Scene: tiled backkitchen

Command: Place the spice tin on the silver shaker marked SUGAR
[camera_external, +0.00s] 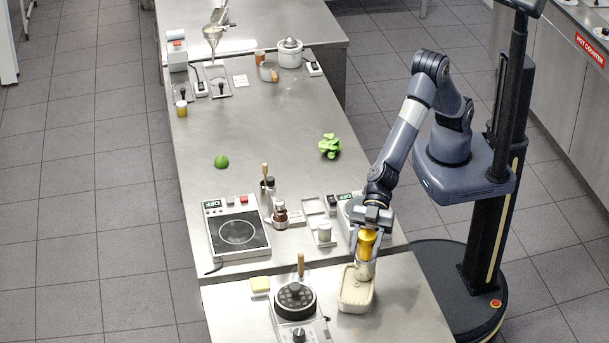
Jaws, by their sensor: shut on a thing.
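My gripper (371,226) points down at the right of the steel worktop. It is shut on a yellow-gold tin (367,243), which I take to be the spice tin and which looks upright. A silver cylinder (364,270) shows directly below the tin, in line with it. It may be the SUGAR shaker, but no lettering can be read. I cannot tell whether the tin touches it. Another small silver shaker (324,232) stands on a tray left of my gripper; its marking is also unreadable.
A cream tub (354,294) is just below and in front of the silver cylinder. A hotplate (238,232), a brown bottle (280,215) and a green plant (330,146) are further back.

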